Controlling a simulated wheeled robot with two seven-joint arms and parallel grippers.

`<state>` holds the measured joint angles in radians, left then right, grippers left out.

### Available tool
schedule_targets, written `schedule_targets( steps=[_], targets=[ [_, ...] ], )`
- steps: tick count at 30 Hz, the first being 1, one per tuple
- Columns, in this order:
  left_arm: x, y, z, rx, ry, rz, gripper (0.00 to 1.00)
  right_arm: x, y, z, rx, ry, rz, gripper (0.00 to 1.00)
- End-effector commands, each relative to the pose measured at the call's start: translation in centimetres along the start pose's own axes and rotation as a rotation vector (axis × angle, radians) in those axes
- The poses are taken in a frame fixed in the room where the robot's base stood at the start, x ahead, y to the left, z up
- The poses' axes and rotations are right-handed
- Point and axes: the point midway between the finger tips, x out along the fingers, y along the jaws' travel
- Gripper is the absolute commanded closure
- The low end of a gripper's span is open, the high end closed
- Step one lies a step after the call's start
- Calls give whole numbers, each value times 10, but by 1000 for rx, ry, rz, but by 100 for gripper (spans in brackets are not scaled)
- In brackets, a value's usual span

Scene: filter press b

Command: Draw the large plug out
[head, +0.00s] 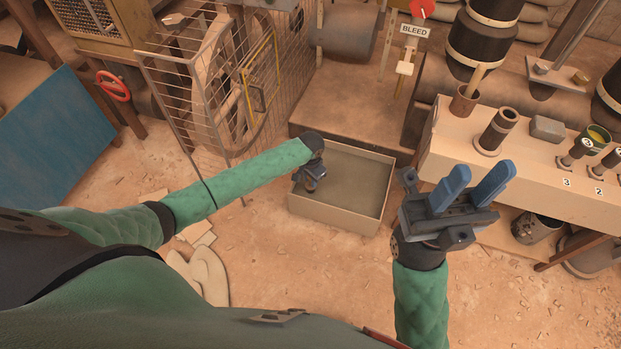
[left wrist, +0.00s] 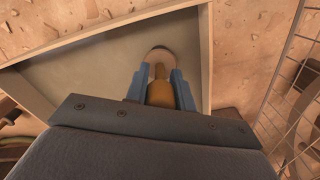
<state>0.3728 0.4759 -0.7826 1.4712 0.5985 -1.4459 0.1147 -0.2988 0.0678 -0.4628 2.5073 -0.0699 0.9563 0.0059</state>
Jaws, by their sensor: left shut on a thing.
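My left gripper (head: 311,184) is low over the left side of a shallow grey tray (head: 338,212), pointing down. In the left wrist view, its blue fingers (left wrist: 160,88) are shut on a tan, stubby piece (left wrist: 160,94) with a wide, pale round end beyond the fingertips. I cannot tell for sure that this is the large plug, or whether its end touches the tray floor. In the head view my own arm and gripper hide it. My right gripper (head: 486,170) is open and empty, blue fingers apart, in front of the bench.
A pale bench (head: 450,150) at right carries an open dark sleeve (head: 497,130), a brown cup (head: 463,105) with a stick, a grey block (head: 547,129) and numbered fittings. A wire cage (head: 205,100) stands behind my left arm. A BLEED sign (head: 415,30) is at the back.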

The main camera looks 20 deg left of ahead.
Motion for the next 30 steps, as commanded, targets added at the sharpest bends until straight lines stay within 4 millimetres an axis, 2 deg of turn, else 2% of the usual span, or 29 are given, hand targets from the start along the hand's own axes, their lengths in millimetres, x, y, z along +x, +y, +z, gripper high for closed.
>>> schedule_targets(
  steps=[3, 16, 30],
  targets=[
    [-6, 0, 0, 0, 0, 0, 100, 3, 0, 0, -9, -8, -1, 64],
    [-7, 0, 0, 0, 0, 0, 100, 6, 3, 0, -22, -4, 2, 64],
    [-26, 0, 0, -1, 0, 1, 100, 33, 1, 1, -17, -1, 4, 64]
  ],
)
